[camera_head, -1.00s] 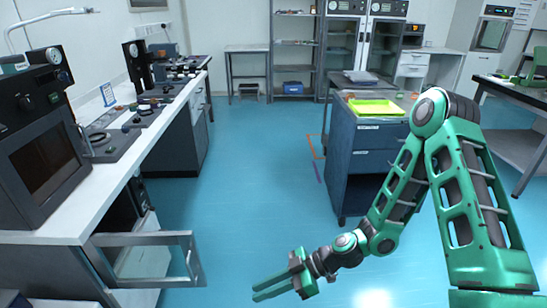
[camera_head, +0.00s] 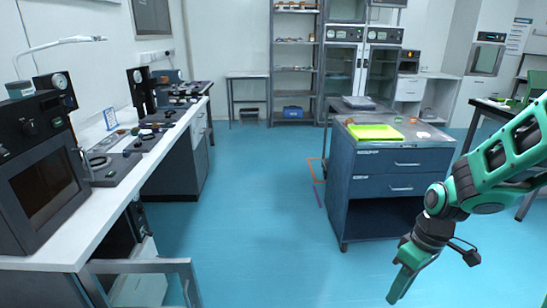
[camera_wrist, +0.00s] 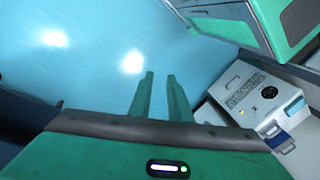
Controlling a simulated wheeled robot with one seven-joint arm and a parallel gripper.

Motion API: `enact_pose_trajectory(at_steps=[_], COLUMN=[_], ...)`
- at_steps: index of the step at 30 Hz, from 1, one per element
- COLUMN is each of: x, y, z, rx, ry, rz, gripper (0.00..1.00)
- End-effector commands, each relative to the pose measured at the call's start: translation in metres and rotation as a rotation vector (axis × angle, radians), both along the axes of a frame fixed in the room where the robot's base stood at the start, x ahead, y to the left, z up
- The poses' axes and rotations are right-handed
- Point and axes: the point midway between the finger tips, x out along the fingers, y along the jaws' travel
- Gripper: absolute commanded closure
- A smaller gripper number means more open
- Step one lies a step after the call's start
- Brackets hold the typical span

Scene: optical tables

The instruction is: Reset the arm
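My gripper (camera_head: 393,292) is at the lower right of the head view, with its green fingers pointing down and left above the blue floor. My green arm reaches it from the right edge. In the wrist view, the two fingers (camera_wrist: 160,77) stand apart with a narrow gap, and nothing shows between them. Bright floor (camera_wrist: 90,50) lies beyond the fingertips.
A blue-grey drawer cart (camera_head: 400,163) with a yellow-green tray (camera_head: 374,132) on top stands behind my gripper. The middle floor is clear.

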Motion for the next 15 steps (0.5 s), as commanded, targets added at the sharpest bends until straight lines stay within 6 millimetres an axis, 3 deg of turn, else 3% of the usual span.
enact_pose_trajectory(at_steps=[6, 15], x=[-0.037, -0.106], y=[-0.054, -0.100], z=[0.052, 0.107], rx=[-0.122, -0.194], ry=[0.014, 0.036], rz=[-0.345, -0.844], gripper=[0.83, 0.83])
